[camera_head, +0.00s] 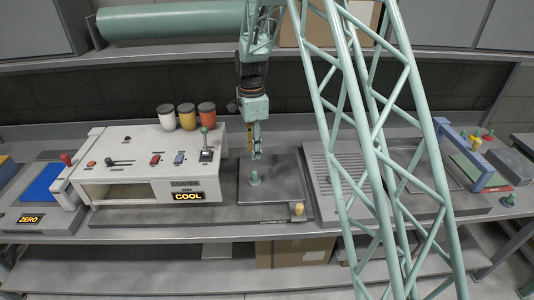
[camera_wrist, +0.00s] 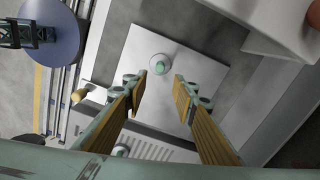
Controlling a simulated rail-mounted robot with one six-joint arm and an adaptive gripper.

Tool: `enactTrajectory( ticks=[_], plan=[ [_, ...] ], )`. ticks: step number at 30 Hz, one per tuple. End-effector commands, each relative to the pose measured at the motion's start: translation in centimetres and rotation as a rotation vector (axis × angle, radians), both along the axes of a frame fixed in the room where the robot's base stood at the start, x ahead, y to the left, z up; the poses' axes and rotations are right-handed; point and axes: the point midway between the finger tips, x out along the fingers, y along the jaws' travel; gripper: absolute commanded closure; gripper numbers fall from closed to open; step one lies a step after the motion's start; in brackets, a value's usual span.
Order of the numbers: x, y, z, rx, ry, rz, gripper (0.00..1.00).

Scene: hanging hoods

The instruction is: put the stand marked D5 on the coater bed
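A small green stand (camera_head: 254,178) stands upright on the dark square coater bed (camera_head: 282,203), right of the coater. In the wrist view, what looks like the same stand (camera_wrist: 160,63) is a pale round base with a green top on the light plate (camera_wrist: 190,62). No D5 mark is readable on it. My gripper (camera_head: 256,154) hangs just above the stand. In the wrist view, its two fingers (camera_wrist: 160,80) are apart with nothing between them, and the stand lies just beyond their tips. Another green piece (camera_head: 508,199) sits at the far right of the bench; its mark is unreadable.
The white coater box (camera_head: 150,160) with its "COOL" display is left of the bed. A yellow knob (camera_head: 298,208) is at the bed's front right corner. A slotted grey plate (camera_head: 322,188) lies right. Three coloured cups (camera_head: 187,116) stand behind the coater. Green lattice crosses the right side.

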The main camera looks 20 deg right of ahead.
Motion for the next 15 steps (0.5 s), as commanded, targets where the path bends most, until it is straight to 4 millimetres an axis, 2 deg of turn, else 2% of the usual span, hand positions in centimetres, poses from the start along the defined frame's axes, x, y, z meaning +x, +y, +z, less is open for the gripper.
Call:
enactTrajectory(
  ticks=[8, 15],
  plan=[
    [-0.2, 0.0, 0.5, 0.0, -0.002, 0.008, 0.75],
    [-1.4, -0.1, 3.3, -0.001, -0.017, 0.065, 0.75]
  ],
)
